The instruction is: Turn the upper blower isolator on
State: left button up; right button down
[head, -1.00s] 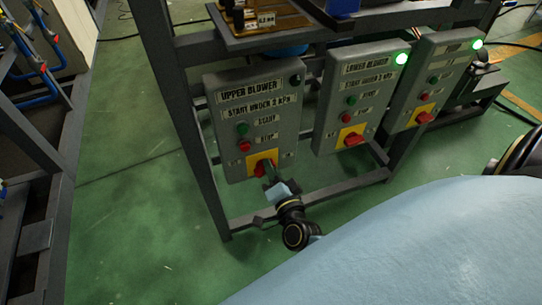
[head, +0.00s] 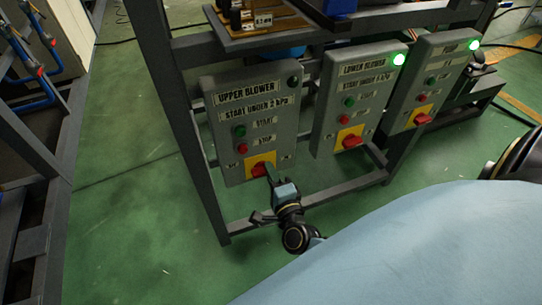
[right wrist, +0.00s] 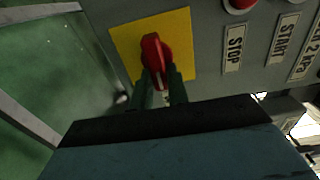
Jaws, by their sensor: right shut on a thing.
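The upper blower box (head: 252,125) is a grey panel at the left of a row of three in the head view. Its isolator is a red knob (head: 260,169) on a yellow plate, low on the panel. My right gripper (head: 269,175) reaches it from below right. In the right wrist view, the red isolator knob (right wrist: 154,55) has its long axis running top to bottom. The right gripper's dark green fingers (right wrist: 159,88) are shut on its lower end, one on each side. The upper blower lamp (head: 293,81) is dark. My left gripper is out of view.
The lower blower box (head: 352,105) and a third box (head: 429,80) stand to the right, both with lit green lamps and red knobs. A dark frame (head: 209,190) carries the boxes, and its low bar runs near my right wrist. Green floor lies open at left.

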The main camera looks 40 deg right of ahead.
dwell(0.3)
jog(key=c, duration=1.4)
grip_release()
jog(key=shift+o, duration=0.2)
jog(key=shift+s, duration=0.1)
